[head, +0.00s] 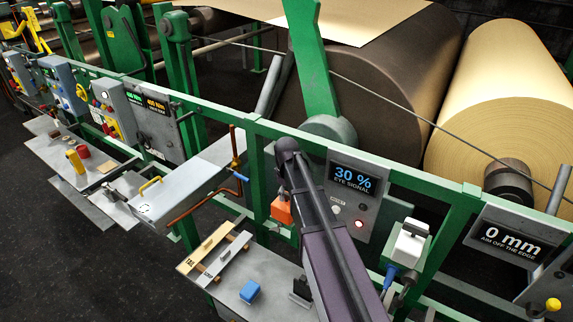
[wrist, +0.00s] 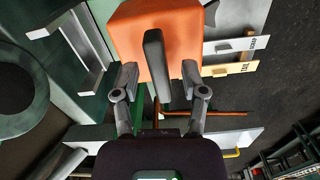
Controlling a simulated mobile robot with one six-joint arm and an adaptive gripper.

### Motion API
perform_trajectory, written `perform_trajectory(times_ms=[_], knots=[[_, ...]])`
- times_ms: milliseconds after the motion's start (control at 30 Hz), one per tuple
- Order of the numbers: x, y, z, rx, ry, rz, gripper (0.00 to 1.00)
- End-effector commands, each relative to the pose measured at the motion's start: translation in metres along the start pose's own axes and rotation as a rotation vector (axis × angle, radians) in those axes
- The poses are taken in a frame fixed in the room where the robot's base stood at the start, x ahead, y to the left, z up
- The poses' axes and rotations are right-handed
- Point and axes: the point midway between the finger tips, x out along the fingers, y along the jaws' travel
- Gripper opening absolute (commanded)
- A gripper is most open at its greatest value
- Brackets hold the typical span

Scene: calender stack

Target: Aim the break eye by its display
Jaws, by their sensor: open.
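The orange block (head: 282,210), which looks like the break eye, sits on the green rail left of its display panel. The display (head: 353,179) reads 30 % EYE SIGNAL, with a red light below it. In the wrist view the orange block (wrist: 160,30) fills the top middle, and a dark grey fin (wrist: 155,62) stands out from it. My gripper (wrist: 158,80) is open, one finger on each side of the fin, with gaps showing. In the head view my arm hides most of the gripper. A second display (head: 510,242) reads 0 mm AIM OFF THE EDGE.
A shelf below holds two labelled bars (head: 210,250) and a blue block (head: 250,291). A copper-coloured pipe (head: 205,200) runs left of the orange block. A white device (head: 409,242) hangs right of the display. Large paper rolls (head: 510,95) stand behind the green rail.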

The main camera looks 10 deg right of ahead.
Motion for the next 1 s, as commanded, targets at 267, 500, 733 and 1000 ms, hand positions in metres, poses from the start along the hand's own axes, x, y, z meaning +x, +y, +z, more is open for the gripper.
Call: perform_trajectory(times_ms=[267, 500, 733, 1000], knots=[[0.0000, 0.0000, 0.0000, 0.171, 0.000, 0.000, 0.56], [0.0000, 0.0000, 0.0000, 0.330, 0.000, 0.000, 0.56], [0.0000, 0.0000, 0.0000, 0.482, 0.000, 0.000, 0.56], [0.0000, 0.0000, 0.0000, 0.660, 0.000, 0.000, 0.56]])
